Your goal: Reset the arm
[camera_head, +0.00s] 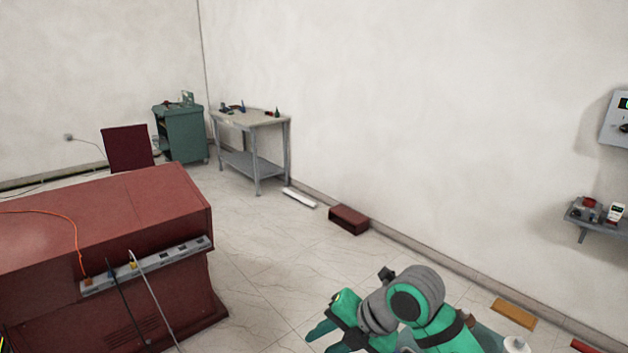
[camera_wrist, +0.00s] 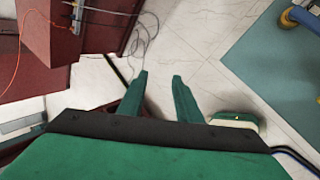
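My arm, green and grey, shows at the bottom right of the head view, bent over the floor. My gripper (camera_head: 322,332) is at its left end, cut by the lower picture edge. In the wrist view my gripper (camera_wrist: 160,78) shows two green fingers with a clear gap between them. Nothing is between the fingers, and floor tiles show past them. The gripper touches nothing that I can see.
A red-brown desk (camera_head: 120,215) with a power strip (camera_head: 150,265) and hanging cables stands at the left. A grey table (camera_head: 252,118) and green cabinet (camera_head: 180,130) stand at the back. A wall shelf (camera_head: 597,217) is at the right. Floor between desk and wall is mostly clear.

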